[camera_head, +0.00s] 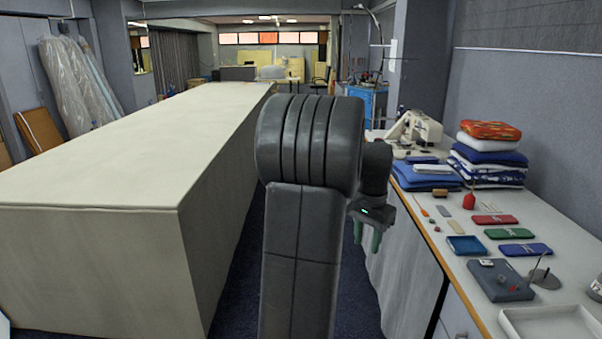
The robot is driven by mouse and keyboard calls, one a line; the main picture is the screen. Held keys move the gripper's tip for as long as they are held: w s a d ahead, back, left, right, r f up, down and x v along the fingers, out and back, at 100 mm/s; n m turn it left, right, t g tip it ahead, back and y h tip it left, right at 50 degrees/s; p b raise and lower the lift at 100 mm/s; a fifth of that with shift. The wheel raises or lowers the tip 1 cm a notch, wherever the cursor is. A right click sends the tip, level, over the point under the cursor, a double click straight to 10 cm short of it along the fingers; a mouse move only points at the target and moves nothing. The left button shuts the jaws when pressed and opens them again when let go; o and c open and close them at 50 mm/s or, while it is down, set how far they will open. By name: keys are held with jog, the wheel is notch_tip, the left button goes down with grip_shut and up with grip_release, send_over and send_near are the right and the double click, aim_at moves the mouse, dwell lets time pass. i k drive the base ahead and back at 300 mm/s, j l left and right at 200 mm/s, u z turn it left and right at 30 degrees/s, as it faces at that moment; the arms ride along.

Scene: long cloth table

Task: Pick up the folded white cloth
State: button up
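A small folded white cloth (433,169) appears to lie on top of folded blue cloths (424,182) on the right-hand counter, in front of the sewing machine. It is small in the view, so its edges are hard to make out. My gripper (367,236) hangs beside the counter's left edge, lower in the picture and to the left of the white cloth, apart from it. Its two greenish fingers point down with a gap between them, and nothing shows in the gap. My arm hides part of the aisle and the counter's far left end.
A taller stack of folded cloths (488,158), orange on top, stands right of the white cloth. A sewing machine (416,130) is behind. A red pincushion-like item (469,200), coloured flat packs and trays cover the counter front. The long cloth-covered table (120,165) is bare.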

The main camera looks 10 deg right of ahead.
aim_at(425, 168)
jog(key=i+j+z, duration=0.15)
jog(key=i+z, duration=0.15)
jog(key=i, duration=1.35)
jog(key=i+l+z, duration=0.1)
jog(key=i+z, duration=0.25)
jog(key=i, duration=0.25)
jog(key=i+j+z, duration=0.1)
jog(key=i+z, duration=0.25)
jog(key=i, duration=0.2)
jog(key=i+j+z, duration=0.2)
jog(key=i+z, duration=0.15)
jog(key=i, duration=0.2)
jog(key=i+j+z, duration=0.15)
jog(key=i+z, duration=0.15)
jog(key=i, duration=0.25)
